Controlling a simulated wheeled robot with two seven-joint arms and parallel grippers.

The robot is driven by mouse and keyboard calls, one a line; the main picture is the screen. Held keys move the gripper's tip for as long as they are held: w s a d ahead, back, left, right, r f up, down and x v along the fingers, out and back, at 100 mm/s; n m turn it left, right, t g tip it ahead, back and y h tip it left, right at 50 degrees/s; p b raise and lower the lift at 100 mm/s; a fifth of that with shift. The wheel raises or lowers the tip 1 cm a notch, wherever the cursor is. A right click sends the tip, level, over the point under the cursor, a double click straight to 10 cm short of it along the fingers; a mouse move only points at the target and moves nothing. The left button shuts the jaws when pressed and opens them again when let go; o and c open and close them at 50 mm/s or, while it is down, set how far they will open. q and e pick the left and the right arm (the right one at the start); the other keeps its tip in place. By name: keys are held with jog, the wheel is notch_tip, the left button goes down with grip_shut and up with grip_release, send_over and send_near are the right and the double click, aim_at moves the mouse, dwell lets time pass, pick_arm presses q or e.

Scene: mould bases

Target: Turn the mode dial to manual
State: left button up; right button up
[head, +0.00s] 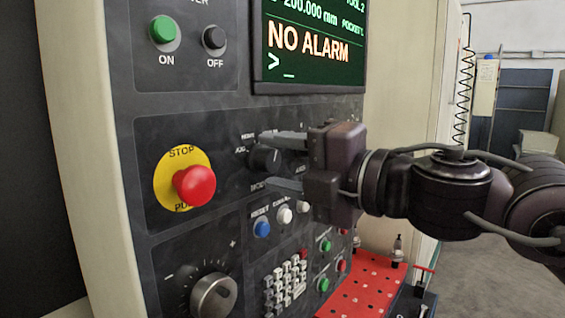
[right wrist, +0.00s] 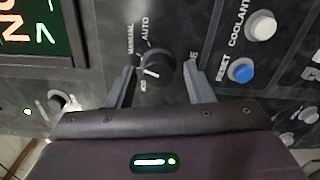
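The mode dial (head: 264,158) is a black round knob on the dark control panel, with small labels around it. In the right wrist view the dial (right wrist: 155,66) shows a pale mark on its face; MANUAL and AUTO are printed above it, and another label below. My right gripper (head: 267,160) is open, one finger above and one below the dial in the head view. In the right wrist view its fingers (right wrist: 162,64) stand either side of the knob with gaps; no contact shows. Which label the dial points to I cannot tell for sure. My left gripper is out of view.
A red stop button (head: 194,185) on a yellow disc is left of the dial. A blue reset button (head: 262,229) and a white button (head: 285,215) sit just below. A silver-faced knob (head: 213,295) is lower left. The screen (head: 308,45) above reads NO ALARM.

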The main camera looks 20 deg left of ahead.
jog(key=shift+o, duration=0.3)
jog(key=shift+d, duration=0.1)
jog(key=shift+s+d+b, duration=0.1)
jog(key=shift+d+b, duration=0.2)
jog(key=b+v, duration=0.2)
jog(key=v, duration=0.5)
